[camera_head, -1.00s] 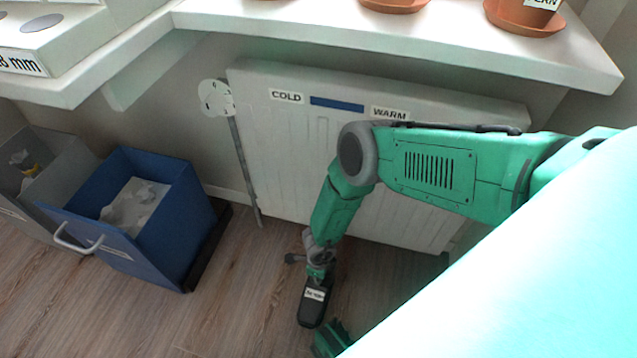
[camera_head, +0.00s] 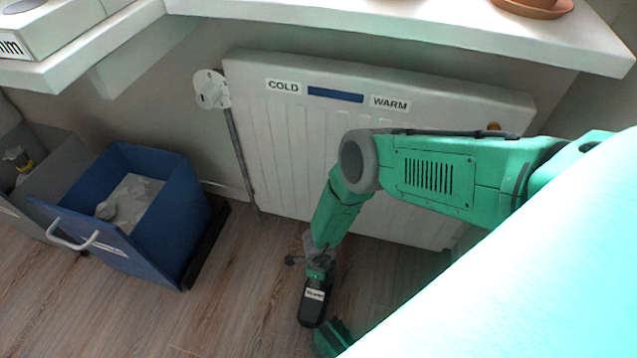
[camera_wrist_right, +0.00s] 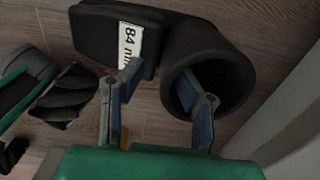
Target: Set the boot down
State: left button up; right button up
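The black boot (camera_head: 314,306) with a white label is low in the head view, below the end of my right arm. In the right wrist view the boot (camera_wrist_right: 235,50) shows its round shaft opening and its labelled part reading "84 mm". My right gripper (camera_wrist_right: 165,82) has its fingers apart. One finger reaches over the shaft opening and the other lies by the label, with the shaft's near edge between them. No firm contact shows. The boot appears to rest on the wood floor, but its sole is hidden. My left gripper is not in view.
A white radiator (camera_head: 290,150) marked COLD and WARM stands behind the arm. A blue bin (camera_head: 185,215) and a grey bin (camera_head: 60,165) stand at the left. A white shelf (camera_head: 400,25) overhangs above. Floor between the blue bin and boot is clear.

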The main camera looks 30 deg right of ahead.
notch_tip(320, 180, up, 12)
jog(key=p, duration=0.8)
